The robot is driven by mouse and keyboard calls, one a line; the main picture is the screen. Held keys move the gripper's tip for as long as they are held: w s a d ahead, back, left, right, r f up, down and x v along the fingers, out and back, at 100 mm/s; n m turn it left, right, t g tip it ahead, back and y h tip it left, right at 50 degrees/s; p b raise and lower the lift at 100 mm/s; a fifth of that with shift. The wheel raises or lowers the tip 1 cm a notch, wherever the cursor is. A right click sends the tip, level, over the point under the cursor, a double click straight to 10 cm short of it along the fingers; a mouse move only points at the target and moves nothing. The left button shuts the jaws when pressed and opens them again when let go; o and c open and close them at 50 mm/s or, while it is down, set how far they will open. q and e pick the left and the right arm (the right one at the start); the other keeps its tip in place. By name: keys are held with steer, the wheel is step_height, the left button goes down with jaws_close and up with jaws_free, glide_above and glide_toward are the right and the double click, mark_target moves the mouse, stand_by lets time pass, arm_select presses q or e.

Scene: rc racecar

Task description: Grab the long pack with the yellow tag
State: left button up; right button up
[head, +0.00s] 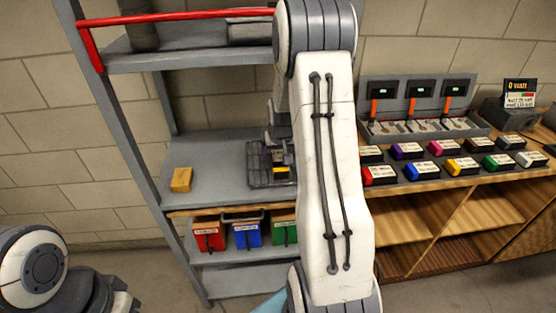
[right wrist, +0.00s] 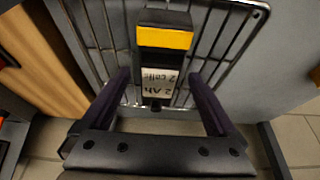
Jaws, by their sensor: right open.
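A black pack with a yellow band (right wrist: 165,39) and a white label reading "2 Ah 2 cells" lies on a wire rack (right wrist: 233,42) in the right wrist view. In the head view the pack (head: 280,159) shows small on the dark rack (head: 258,178) on the grey shelf, partly hidden by my right arm. My right gripper (right wrist: 159,78) is open, with one finger on each side of the pack's labelled end; contact cannot be told. It also shows in the head view (head: 277,146).
A yellowish block (head: 181,179) lies on the shelf left of the rack. Red (head: 207,235), blue (head: 246,234) and green (head: 284,231) bins sit below. Several coloured packs and a grey charger station (head: 422,92) stand on the wooden bench at right. A red bar crosses the upper shelf.

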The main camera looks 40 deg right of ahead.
steer(key=shift+f, duration=0.1)
steer(key=shift+c, duration=0.3)
jaws_close()
steer(key=shift+w, duration=0.1)
